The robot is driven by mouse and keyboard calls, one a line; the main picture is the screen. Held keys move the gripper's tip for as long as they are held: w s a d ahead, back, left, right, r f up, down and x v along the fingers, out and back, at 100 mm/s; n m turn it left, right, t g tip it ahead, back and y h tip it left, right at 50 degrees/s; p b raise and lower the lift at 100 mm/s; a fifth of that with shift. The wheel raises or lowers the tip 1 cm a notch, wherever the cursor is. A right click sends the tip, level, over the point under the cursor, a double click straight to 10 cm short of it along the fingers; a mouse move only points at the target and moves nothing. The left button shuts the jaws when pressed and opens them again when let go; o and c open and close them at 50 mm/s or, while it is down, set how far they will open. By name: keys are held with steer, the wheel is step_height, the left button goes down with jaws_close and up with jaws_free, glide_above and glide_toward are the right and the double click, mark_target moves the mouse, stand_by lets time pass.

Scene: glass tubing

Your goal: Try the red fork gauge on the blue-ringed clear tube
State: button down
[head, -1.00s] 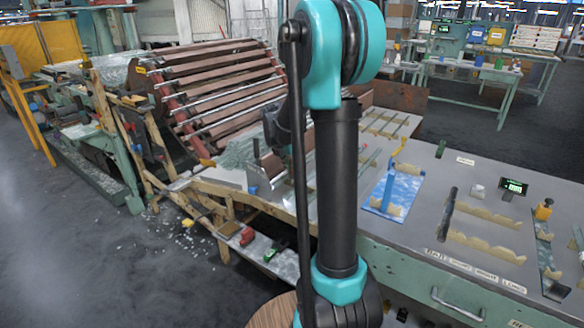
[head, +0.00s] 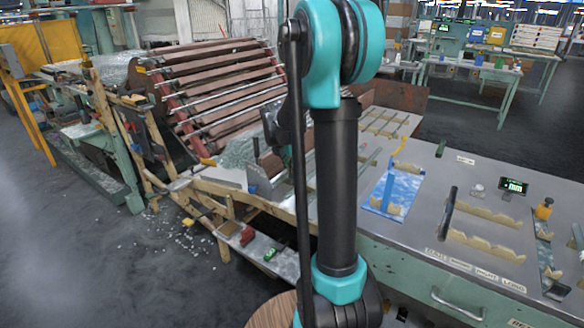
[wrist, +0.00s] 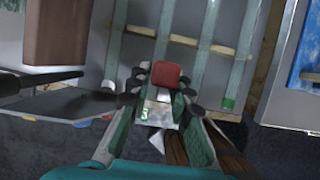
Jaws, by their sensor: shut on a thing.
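In the wrist view my gripper (wrist: 162,92) is shut on a small red block (wrist: 165,74), which looks like the handle of the red fork gauge. Its fork prongs cannot be made out. The gripper is above the edge of a grey bench. Several pale, clear tubes (wrist: 204,55) lie lengthwise across wooden strips ahead of it. One tube has a green end (wrist: 228,103). I cannot pick out a blue ring on any tube. In the head view my arm hides the gripper and its load.
A blue mat (head: 410,188) with notched wooden rests lies on the bench (head: 420,235). A small display (head: 514,186) stands to its right. A slatted drum (head: 225,85) stands at the left. Red (head: 247,235) and green (head: 270,254) items sit on a lower shelf. Glass bits litter the floor.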

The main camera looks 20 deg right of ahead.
steer(key=shift+f, duration=0.7)
stand_by(0.6)
steer(key=shift+r, duration=0.15)
stand_by(0.8)
step_height(320, 180, up, 7)
stand_by(1.6)
stand_by(0.3)
